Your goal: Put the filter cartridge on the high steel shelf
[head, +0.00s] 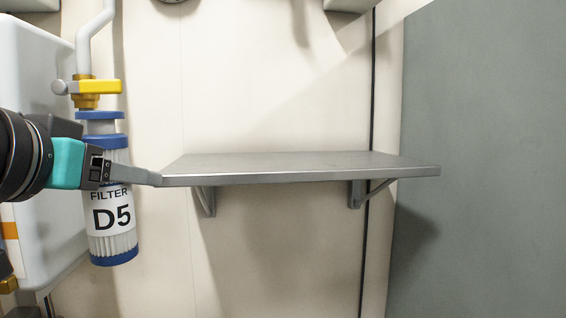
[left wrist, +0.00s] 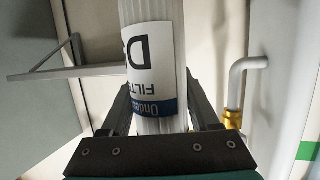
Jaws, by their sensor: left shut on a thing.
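The filter cartridge (head: 112,245) is a white ribbed cylinder with blue ends and a "FILTER D5" label. It is upright at the left of the head view, below a brass pipe fitting. My right gripper is not in view.
A white pipe (head: 84,45) with a yellow valve handle (head: 100,87) comes down above the cartridge. A white tank (head: 25,75) stands at the far left. Brackets (head: 357,194) support the shelf from below. A grey-green panel (head: 490,160) covers the right side.

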